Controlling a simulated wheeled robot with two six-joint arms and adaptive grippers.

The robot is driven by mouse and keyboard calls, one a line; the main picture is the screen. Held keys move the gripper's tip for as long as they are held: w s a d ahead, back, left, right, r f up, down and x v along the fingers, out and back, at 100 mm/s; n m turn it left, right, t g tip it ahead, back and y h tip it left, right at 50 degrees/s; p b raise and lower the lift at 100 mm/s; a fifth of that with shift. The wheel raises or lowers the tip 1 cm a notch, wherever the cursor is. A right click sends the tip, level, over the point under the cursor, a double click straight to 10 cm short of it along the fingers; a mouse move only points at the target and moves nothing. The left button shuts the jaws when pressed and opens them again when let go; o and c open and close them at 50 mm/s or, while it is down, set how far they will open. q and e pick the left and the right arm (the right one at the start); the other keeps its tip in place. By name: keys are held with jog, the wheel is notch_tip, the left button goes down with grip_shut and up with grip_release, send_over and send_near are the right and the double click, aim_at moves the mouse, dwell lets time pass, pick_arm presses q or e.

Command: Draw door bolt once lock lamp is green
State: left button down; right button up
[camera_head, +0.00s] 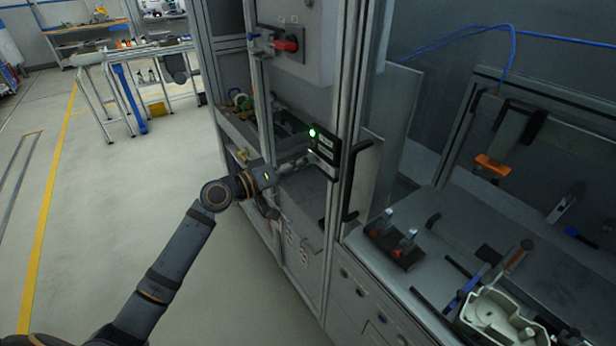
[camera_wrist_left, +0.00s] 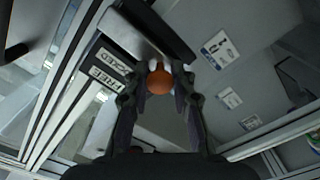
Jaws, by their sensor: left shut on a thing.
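The lock box (camera_head: 325,146) is a dark unit on the door frame, and its lock lamp (camera_head: 313,132) glows green. My left gripper (camera_head: 303,162) reaches in just below the lamp; its fingers are small and dark there. In the left wrist view my left gripper (camera_wrist_left: 160,67) is shut on the orange ball knob (camera_wrist_left: 160,83) of the door bolt. The bolt's bar is mostly hidden behind the knob and fingers. A label plate (camera_wrist_left: 108,70) beside the knob reads FREE, with a second word partly legible. My right gripper is in neither view.
A black door handle (camera_head: 357,182) stands right of the lock box. A red rotary switch (camera_head: 286,45) sits higher on the cabinet. To the right a bench (camera_head: 440,290) carries a fixture and a pale casting (camera_head: 500,318). The floor at left is clear.

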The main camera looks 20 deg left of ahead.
pick_arm(q)
jog(key=shift+w+a+f, duration=0.15)
jog(key=shift+w+a, duration=0.2)
jog(key=shift+a, duration=0.15)
jog(key=shift+r, duration=0.3)
jog(key=c, duration=1.5)
grip_release()
jog(key=shift+c, duration=0.2)
jog(key=o, duration=0.4)
jog(key=shift+w+a+f, duration=0.1)
jog(key=shift+w+f, duration=0.05)
jog(key=shift+w, duration=0.05)
jog(key=shift+o, duration=0.2)
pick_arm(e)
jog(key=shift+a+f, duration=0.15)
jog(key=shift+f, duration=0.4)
pick_arm(q)
jog(key=shift+s, duration=0.1)
jog(key=shift+r, duration=0.25)
notch_tip(320, 180, up, 10)
jog(key=shift+f, duration=0.25)
